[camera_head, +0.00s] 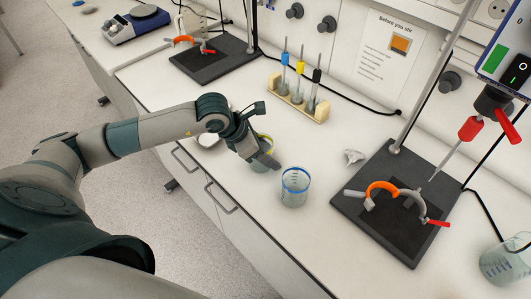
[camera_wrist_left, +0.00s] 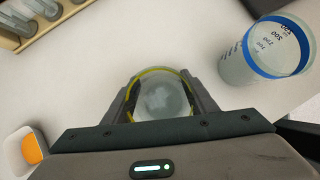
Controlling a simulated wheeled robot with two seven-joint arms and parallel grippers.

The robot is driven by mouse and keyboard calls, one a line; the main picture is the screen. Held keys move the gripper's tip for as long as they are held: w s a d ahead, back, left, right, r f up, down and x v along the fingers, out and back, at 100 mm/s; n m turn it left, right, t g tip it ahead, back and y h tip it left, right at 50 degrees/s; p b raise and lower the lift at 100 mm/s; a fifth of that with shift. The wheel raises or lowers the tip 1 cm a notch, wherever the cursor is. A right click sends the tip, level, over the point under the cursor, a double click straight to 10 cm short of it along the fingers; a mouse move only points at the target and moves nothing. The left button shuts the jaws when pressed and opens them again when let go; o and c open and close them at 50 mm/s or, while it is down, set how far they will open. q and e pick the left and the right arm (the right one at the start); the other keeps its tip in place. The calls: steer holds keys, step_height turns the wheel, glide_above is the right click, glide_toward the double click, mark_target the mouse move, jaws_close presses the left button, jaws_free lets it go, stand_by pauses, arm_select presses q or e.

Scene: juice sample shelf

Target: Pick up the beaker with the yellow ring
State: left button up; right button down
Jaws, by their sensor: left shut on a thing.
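The beaker with the yellow ring (camera_wrist_left: 163,97) stands between the two fingers of my left gripper (camera_wrist_left: 163,108) in the left wrist view. The fingers are shut on it from both sides. In the head view my left gripper (camera_head: 258,155) partly hides this beaker, and its yellow rim (camera_head: 267,139) shows behind the fingers. I cannot tell if it is clear of the counter. A beaker with a blue ring (camera_head: 294,188) stands upright just right of the gripper. It also shows at the upper right of the left wrist view (camera_wrist_left: 265,50). My right gripper is not in view.
A dark stand base (camera_head: 392,210) with an orange clamp is at the right, and another (camera_head: 215,62) at the back. A small dish with orange contents (camera_wrist_left: 30,150) is at the wrist view's lower left.

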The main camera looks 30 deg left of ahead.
mark_target(270, 143)
arm_select(q)
steer(key=shift+r, duration=0.35)
steer(key=shift+r+b, duration=1)
steer(key=shift+r, duration=1.2)
steer(key=shift+r+b, duration=0.7)
steer(key=shift+r, duration=1.7)
